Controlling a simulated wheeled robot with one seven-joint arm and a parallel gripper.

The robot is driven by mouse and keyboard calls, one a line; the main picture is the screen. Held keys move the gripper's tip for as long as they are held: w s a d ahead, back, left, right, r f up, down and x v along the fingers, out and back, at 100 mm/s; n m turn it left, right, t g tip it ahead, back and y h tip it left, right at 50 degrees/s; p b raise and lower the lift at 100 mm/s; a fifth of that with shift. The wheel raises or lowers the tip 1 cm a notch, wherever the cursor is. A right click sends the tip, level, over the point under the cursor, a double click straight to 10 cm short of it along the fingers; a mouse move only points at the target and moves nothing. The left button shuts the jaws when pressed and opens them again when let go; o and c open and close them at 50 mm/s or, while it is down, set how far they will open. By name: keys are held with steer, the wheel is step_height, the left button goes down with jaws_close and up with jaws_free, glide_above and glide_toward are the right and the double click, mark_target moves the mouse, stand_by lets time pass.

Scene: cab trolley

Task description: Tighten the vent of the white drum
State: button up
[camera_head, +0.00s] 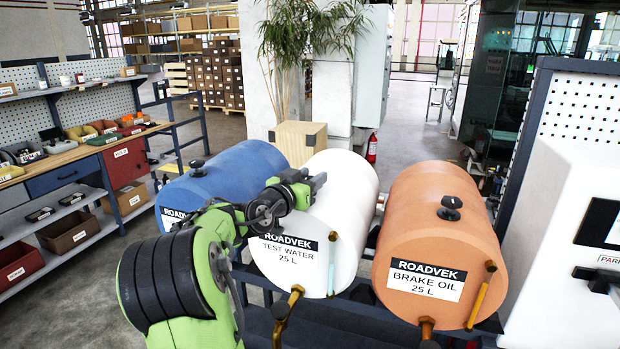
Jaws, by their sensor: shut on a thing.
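The white drum (345,225), labelled "TEST WATER 25 L", lies on its side in the middle of a dark trolley. My green arm reaches in from the lower left to its top. My gripper (318,183) is at the upper left of the drum and shut. The white drum's vent is hidden by the gripper, at the spot where the other drums carry black vent knobs. A brass tap (290,308) sticks out at the lower front of the white drum.
A blue drum (235,165) lies to the left and an orange "BRAKE OIL" drum (428,220) to the right, each with a black knob on top. A white cabinet (565,240) stands at the far right. A workbench (75,155) with bins is at the left.

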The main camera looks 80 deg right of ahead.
steer(key=shift+r+m+g+y+b, duration=0.2)
steer(key=shift+m+g+y+b, duration=0.2)
steer(key=shift+m+g, duration=0.5)
steer(key=shift+s, duration=0.15)
steer(key=shift+r, duration=0.1)
steer(key=o, duration=1.1)
steer(key=shift+c, duration=0.2)
steer(key=shift+a, duration=0.15)
steer(key=b+v, duration=0.3)
steer(key=v, duration=1.2)
steer(key=shift+w+a+f, duration=0.2)
steer(key=shift+w+a, duration=0.05)
steer(key=shift+a, duration=0.05)
